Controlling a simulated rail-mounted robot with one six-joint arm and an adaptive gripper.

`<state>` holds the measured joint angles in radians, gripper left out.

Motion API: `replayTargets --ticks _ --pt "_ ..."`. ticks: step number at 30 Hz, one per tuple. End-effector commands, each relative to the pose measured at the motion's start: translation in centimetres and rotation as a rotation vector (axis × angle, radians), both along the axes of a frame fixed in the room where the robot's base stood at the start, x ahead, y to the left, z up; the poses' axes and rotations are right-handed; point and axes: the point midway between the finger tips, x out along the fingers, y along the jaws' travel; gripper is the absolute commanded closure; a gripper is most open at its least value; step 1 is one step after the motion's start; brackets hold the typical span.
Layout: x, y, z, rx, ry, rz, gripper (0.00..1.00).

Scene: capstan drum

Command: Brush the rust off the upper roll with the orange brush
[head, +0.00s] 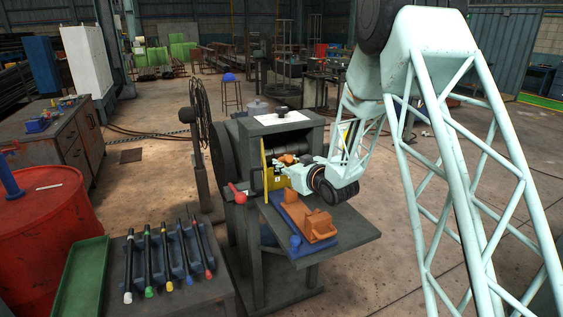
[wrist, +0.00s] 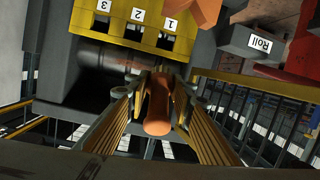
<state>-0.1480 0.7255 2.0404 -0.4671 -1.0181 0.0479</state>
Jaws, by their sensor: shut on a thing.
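My gripper (wrist: 158,82) is shut on the orange brush (wrist: 158,108), whose rounded handle shows between the fingers in the wrist view. The brush's far end is hidden, so I cannot tell whether its bristles touch a roll. In the head view my gripper (head: 287,174) is at the front opening of the grey machine (head: 258,128). A dark, shiny roll (wrist: 105,57) lies behind the yellow plate (wrist: 140,22) marked 1, 2, 3. I cannot tell which roll it is, and its rust is not clear.
A blue tray (head: 289,212) with an orange block (head: 320,226) sits on the machine's front shelf (head: 347,232). A red-knobbed lever (head: 238,193) stands at its left. Several dark-handled tools (head: 168,255) lie in a blue rack at lower left, near a red drum (head: 45,215).

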Motion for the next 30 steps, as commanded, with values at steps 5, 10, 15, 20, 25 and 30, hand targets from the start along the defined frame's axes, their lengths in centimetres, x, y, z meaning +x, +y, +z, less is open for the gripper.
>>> replayTargets --ticks 5,10,15,20,25,30 --pt "-0.1 -0.1 0.0 0.001 -0.001 0.0 0.91" --pt "-0.1 -0.1 0.1 0.001 -0.001 0.0 0.91" --pt "-0.3 -0.2 0.0 0.0 0.0 0.0 0.91" --pt "-1.0 -0.5 0.0 0.001 0.001 0.0 0.91" --pt "-1.9 -1.0 0.1 0.001 -0.001 0.0 0.91" --pt "-2.6 -1.4 0.1 0.0 0.0 0.0 0.91"
